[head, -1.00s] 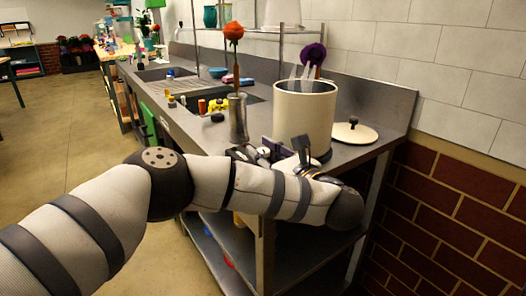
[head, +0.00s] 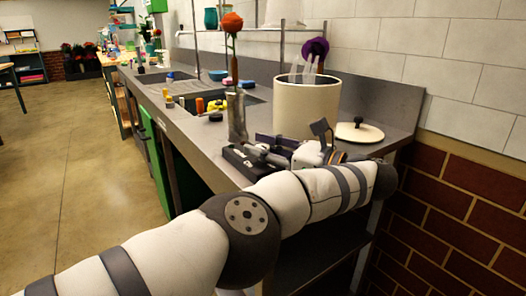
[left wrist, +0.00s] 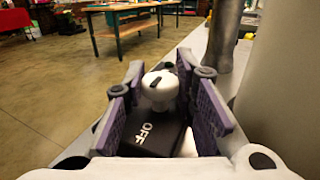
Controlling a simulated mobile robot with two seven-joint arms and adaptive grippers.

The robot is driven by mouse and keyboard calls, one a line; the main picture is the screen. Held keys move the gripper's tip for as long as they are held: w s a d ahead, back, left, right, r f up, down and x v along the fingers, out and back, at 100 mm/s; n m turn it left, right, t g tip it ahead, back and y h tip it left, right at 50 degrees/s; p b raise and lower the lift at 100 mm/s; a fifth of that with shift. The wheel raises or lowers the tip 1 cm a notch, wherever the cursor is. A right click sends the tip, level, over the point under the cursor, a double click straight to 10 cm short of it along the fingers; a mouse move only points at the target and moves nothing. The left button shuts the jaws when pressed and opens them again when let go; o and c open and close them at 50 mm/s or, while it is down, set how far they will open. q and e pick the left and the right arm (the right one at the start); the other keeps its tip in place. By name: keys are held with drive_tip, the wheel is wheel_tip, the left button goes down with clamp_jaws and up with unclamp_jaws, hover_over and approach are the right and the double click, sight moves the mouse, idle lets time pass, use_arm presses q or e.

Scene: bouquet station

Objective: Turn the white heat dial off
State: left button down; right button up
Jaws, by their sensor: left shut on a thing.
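The white heat dial (left wrist: 160,90) shows in the left wrist view, with a short dark mark on its top. It sits on a black base (left wrist: 148,138) with "OFF" printed in white on the side near my wrist. My left gripper (left wrist: 160,74) has its two purple-padded fingers on either side of the dial, shut on it. In the head view the black base (head: 237,159) lies at the counter's front edge, and my left gripper (head: 268,148) reaches over it; the dial is largely hidden there. My right gripper is not in view.
A large cream pot (head: 305,108) stands just behind my left gripper, and its lid (head: 359,132) lies to the right. A metal vase (head: 237,118) with an orange flower stands close on the left. A sink and small coloured items lie farther along the counter.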

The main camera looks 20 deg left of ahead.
sight(261, 146)
use_arm(q)
drive_tip(key=shift+f, duration=0.1)
drive_tip(key=c, duration=1.3)
unclamp_jaws()
drive_tip(key=shift+a, duration=0.1)
wheel_tip(261, 146, up, 10)
drive_tip(key=shift+r, duration=0.1)
